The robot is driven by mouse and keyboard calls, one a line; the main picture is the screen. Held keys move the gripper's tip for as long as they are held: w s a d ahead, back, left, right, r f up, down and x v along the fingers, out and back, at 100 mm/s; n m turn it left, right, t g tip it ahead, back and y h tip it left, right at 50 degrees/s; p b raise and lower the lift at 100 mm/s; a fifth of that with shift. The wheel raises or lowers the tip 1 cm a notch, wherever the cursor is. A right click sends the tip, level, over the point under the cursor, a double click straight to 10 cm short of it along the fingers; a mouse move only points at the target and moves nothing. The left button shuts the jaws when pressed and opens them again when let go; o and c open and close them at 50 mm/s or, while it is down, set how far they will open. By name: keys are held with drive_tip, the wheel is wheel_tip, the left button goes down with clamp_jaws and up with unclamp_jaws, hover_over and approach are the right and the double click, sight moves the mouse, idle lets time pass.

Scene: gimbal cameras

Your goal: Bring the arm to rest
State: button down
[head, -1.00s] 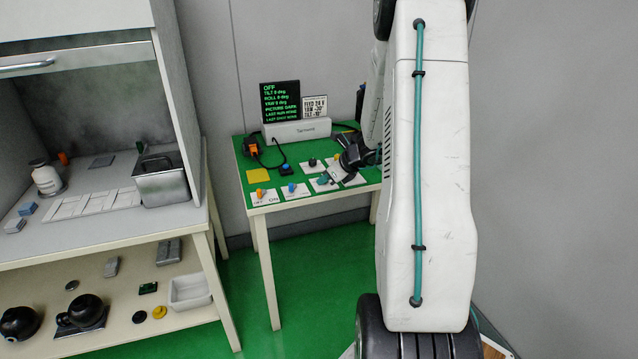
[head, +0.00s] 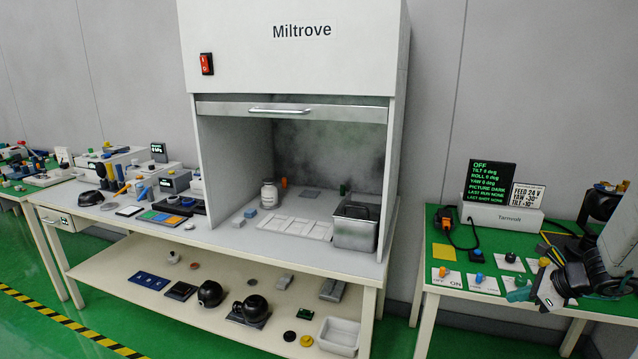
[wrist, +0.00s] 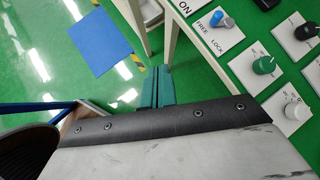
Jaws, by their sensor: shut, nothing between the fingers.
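My gripper shows in the wrist view (wrist: 156,86) as two teal fingers lying side by side with nothing between them. Below the fingertips there is green floor beside a table edge. In the head view my gripper (head: 524,292) is at the lower right, low over the front of the green-topped table (head: 436,262). My pale arm comes in from the right edge, and most of it is out of the picture. Whether the fingers touch anything is too small to tell.
White cards with knobs, among them a blue knob (wrist: 222,20) and a teal knob (wrist: 263,65), lie close to the gripper. A display box (head: 500,220) stands behind. The Miltrove hood (head: 300,50) and its bench are to the left.

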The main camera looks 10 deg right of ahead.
drive_tip(key=s+a+r+n+g+y, duration=0.1)
drive_tip(key=s+a+r+n+g, duration=0.3)
drive_tip(key=a+n, duration=0.4)
drive_tip(key=s+a+r+n+g+y, duration=0.1)
drive_tip(key=s+a+r+n+g, duration=0.1)
drive_tip(key=s+a+r+n, duration=0.6)
drive_tip(key=s+a+r+n+h, duration=0.6)
drive_tip(key=s+a+r+n, duration=0.2)
drive_tip(key=s+a+n, duration=0.4)
drive_tip(key=shift+s+a+r, duration=0.15)
drive_tip(key=shift+s+a, duration=0.5)
drive_tip(key=shift+a, duration=0.35)
